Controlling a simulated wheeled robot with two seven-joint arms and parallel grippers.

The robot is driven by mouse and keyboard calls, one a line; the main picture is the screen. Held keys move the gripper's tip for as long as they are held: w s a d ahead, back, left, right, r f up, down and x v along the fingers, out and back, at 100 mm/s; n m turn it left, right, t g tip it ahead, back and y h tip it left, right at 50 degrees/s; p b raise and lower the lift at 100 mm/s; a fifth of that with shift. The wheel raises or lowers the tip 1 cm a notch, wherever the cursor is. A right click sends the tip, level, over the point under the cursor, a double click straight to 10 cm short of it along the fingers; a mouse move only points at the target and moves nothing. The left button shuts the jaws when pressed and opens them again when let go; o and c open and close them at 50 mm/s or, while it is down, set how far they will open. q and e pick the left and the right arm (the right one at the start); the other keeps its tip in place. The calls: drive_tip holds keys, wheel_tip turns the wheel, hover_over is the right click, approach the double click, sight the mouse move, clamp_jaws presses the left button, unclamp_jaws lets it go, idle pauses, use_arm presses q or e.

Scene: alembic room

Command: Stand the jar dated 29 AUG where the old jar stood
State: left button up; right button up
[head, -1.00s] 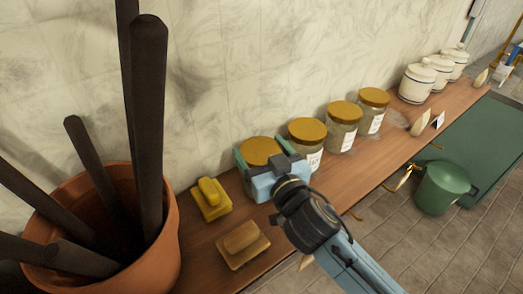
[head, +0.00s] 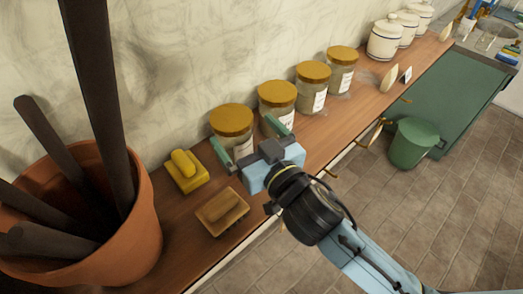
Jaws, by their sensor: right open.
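Several glass jars with mustard-gold lids and white labels stand upright in a row along the wooden shelf by the wall. They are the nearest jar (head: 232,120), the second jar (head: 277,96), the third jar (head: 312,88) and the farthest jar (head: 342,70). The label dates are too small to read, so I cannot tell which is 29 AUG. My right gripper (head: 247,138) is open and empty, its green fingers at the front of the nearest jar; I cannot tell whether they touch it. It partly hides the lower parts of the two nearest jars. My left gripper is out of view.
A terracotta pot (head: 145,235) with dark rods stands at left. White canisters (head: 386,40) stand farther along.

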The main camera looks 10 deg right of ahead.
drive_tip(key=v, duration=0.5)
drive_tip(key=shift+s+d, duration=0.1)
drive_tip(key=shift+s, duration=0.15)
